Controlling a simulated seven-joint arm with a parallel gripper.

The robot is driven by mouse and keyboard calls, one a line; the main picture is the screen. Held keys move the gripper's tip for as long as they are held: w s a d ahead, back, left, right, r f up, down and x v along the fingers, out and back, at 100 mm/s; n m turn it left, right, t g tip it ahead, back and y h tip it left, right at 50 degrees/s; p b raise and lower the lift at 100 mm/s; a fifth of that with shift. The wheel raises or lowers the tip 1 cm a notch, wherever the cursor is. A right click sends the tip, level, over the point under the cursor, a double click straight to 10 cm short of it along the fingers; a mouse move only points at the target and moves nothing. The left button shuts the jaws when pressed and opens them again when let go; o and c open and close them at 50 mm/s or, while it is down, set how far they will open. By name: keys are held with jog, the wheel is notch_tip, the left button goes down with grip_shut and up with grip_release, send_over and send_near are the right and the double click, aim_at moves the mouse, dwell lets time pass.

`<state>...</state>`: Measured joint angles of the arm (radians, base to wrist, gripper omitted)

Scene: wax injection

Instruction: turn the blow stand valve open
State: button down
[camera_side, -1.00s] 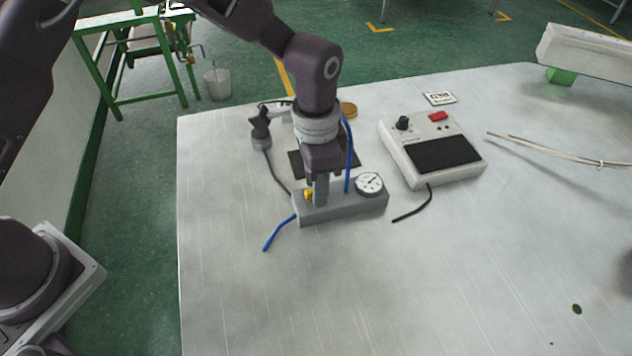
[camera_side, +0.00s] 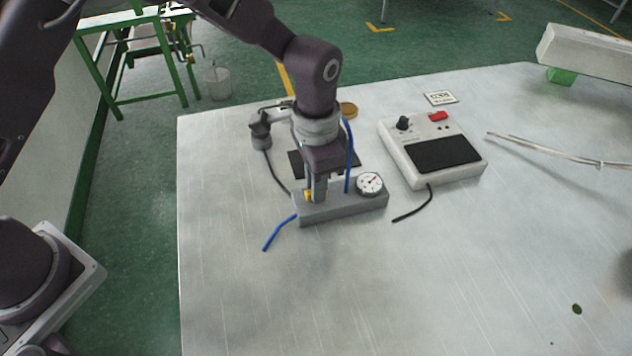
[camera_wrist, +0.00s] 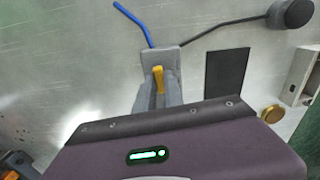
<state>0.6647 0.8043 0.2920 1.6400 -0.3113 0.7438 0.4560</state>
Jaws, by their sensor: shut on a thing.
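The blow stand (camera_side: 345,205) is a grey block on the table with a round white gauge (camera_side: 370,183) at its right end and a blue hose at its left end. Its yellow valve handle (camera_side: 308,196) is at the left end. In the wrist view the yellow handle (camera_wrist: 158,79) points along the stand, between the grey fingers. My gripper (camera_side: 317,196) points down over the stand and is shut on the yellow valve handle. The wrist body hides the gauge and the rest of the stand in the wrist view.
A white control box (camera_side: 432,150) with a black knob and red button stands to the right. A black pad (camera_side: 296,163) and a dark knob-like device (camera_side: 260,130) with a cable lie behind. The front of the table is clear.

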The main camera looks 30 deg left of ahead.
jog(key=n, duration=1)
jog(key=shift+w+n, duration=0.1)
jog(key=shift+n, duration=0.2)
dwell(0.4)
jog(key=c, duration=1.4)
grip_release()
jog(key=shift+c, duration=0.2)
